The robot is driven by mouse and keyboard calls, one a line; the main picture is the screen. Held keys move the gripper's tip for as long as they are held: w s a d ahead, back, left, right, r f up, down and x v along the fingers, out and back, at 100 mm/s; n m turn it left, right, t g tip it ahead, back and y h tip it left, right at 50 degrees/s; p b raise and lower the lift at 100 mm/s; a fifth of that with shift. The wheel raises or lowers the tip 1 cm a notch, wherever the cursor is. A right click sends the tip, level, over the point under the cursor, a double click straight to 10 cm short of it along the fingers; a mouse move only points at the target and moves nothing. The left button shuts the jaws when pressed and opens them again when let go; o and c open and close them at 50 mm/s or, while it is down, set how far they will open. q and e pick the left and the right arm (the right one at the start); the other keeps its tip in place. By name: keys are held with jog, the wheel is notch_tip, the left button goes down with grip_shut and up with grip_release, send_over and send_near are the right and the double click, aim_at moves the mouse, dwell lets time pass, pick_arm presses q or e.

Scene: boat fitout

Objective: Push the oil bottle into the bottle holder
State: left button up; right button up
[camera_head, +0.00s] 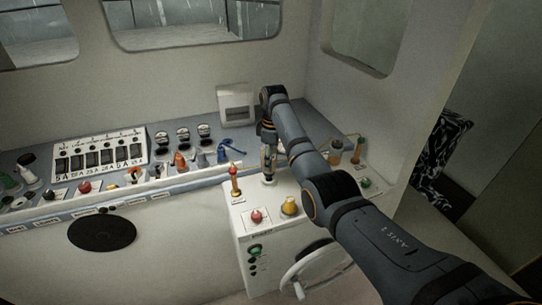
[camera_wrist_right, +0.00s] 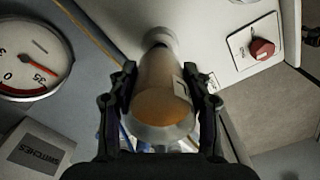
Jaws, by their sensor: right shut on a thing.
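My right gripper (camera_wrist_right: 163,95) is shut around the oil bottle, with one black finger on each side of it. In the wrist view the bottle (camera_wrist_right: 163,82) has a tan, orange-brown body with a pale label patch. In the head view the bottle (camera_head: 268,160) hangs below my right gripper (camera_head: 268,143), roughly upright, over the back of the white console. A pale round part (camera_wrist_right: 158,38) shows at the bottle's far end; I cannot tell whether it is the bottle's own end or the holder. I cannot clearly make out the bottle holder. My left gripper is not in view.
A lever with a red top (camera_head: 235,180), a red button (camera_head: 256,216) and a yellow knob (camera_head: 289,206) stand close on the console. A steering wheel (camera_head: 318,268) is in front. A switch panel (camera_head: 100,155) lies left. A gauge (camera_wrist_right: 32,60) shows in the wrist view.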

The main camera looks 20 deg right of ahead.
jog(key=shift+f, duration=0.95)
jog(key=o, duration=1.5)
jog(key=shift+s, duration=0.1)
jog(key=shift+r, duration=0.1)
jog(key=r, duration=1.2)
jog(key=shift+d, duration=0.2)
jog(key=shift+f, duration=0.1)
